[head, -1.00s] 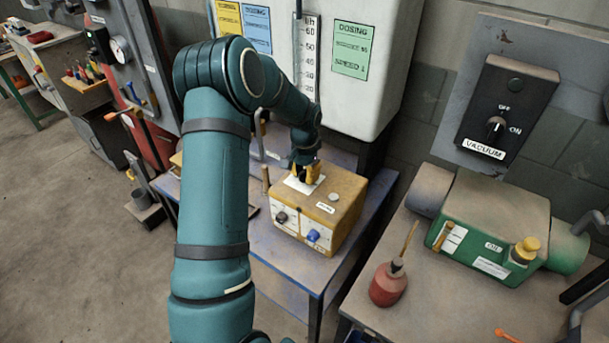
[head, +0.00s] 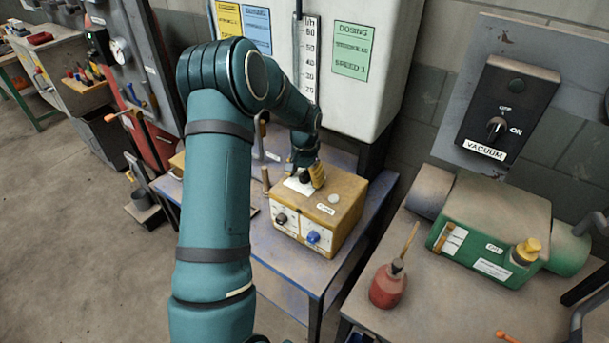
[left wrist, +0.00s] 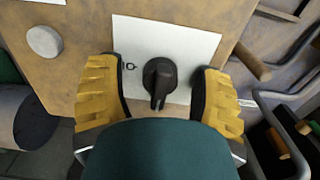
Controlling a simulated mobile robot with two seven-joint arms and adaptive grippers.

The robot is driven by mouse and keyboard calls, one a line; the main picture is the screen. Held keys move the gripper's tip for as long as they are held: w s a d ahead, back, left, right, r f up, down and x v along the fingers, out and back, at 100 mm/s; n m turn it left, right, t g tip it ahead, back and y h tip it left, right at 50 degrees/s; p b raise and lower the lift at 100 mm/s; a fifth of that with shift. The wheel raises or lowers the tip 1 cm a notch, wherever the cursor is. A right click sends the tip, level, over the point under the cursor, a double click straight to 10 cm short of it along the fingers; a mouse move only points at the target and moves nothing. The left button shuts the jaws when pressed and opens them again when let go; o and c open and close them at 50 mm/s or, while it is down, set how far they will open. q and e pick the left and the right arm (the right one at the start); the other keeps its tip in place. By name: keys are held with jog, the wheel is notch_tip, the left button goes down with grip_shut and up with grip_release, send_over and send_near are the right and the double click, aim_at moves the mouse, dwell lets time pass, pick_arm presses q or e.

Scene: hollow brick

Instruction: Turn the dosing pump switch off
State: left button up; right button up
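The yellow dosing pump box (head: 345,208) stands on the blue table, with a black knob and a blue knob on its front. A black switch knob (left wrist: 159,78) sits on a white plate (left wrist: 198,45) on its top. In the left wrist view the knob's narrow handle points down the picture, and a small round mark shows left of it. My left gripper (left wrist: 160,95) is open, its yellow fingers on either side of the knob with gaps to both. In the head view this gripper (head: 310,176) is over the box top, partly hiding the switch. My right gripper is not in view.
A round pale button (head: 334,198) is on the box top. A white tank (head: 365,60) stands behind. A green machine (head: 500,225) and a red oil can (head: 388,285) are on the right bench. A vacuum switch panel (head: 505,110) is on the wall.

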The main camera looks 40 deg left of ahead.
aim_at(304, 172)
pick_arm(q)
jog(key=shift+r, duration=0.15)
notch_tip(304, 172, up, 12)
dwell(0.6)
dwell(0.5)
